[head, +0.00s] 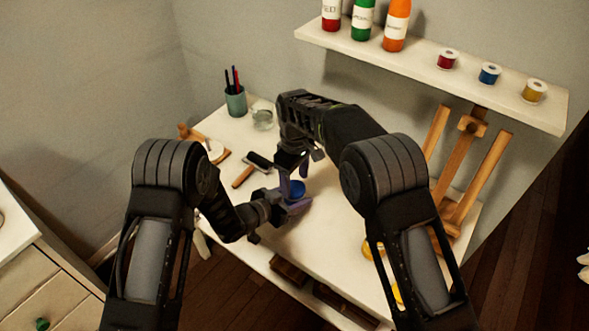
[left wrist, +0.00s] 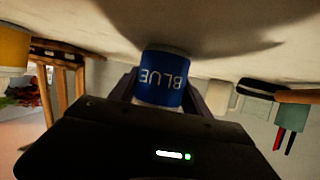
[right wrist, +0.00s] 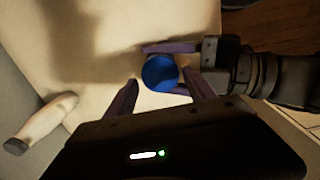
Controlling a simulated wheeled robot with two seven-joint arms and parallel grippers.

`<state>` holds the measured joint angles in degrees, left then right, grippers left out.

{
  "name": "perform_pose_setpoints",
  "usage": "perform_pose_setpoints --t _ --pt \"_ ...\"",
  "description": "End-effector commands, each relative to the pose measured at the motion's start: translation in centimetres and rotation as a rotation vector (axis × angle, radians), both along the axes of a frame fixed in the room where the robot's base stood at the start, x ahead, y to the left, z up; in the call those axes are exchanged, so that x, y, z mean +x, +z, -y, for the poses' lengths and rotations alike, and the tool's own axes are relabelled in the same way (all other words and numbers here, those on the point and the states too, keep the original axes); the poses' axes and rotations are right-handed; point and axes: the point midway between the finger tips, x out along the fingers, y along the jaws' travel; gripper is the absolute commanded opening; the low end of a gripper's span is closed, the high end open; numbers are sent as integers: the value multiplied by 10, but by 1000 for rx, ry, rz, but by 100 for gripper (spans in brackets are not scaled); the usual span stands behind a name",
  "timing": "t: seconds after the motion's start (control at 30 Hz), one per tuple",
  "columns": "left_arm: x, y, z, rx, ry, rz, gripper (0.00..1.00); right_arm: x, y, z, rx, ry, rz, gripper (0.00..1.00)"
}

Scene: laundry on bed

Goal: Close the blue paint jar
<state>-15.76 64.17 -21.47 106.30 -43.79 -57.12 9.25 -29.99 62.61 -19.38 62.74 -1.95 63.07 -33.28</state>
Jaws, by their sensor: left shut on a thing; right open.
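From above, the jar's round blue top (right wrist: 160,73) shows in the right wrist view; I cannot tell whether this is a lid or open paint. My right gripper (head: 294,173) is open above the jar, its fingers pointing down and spread to either side of it. I make out no separate lid.
A roller (head: 257,162), a pen cup (head: 235,102) and a glass (head: 262,115) are on the table's far left. A wooden easel (head: 465,150) and yellow items (head: 372,248) stand at the right. A shelf (head: 440,77) with bottles and small jars hangs above.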

Motion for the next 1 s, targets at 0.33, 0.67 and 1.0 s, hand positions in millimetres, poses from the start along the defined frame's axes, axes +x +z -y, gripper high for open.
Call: perform_pose_setpoints --t 0.33,0.67,1.0 --pt "0 0 0 -1 0 1 0 0 -21 0 1 0 1 64" --pt "0 0 0 -1 0 1 0 0 -21 0 1 0 1 51" --pt "0 0 0 0 0 0 0 0 -21 0 1 0 1 23"
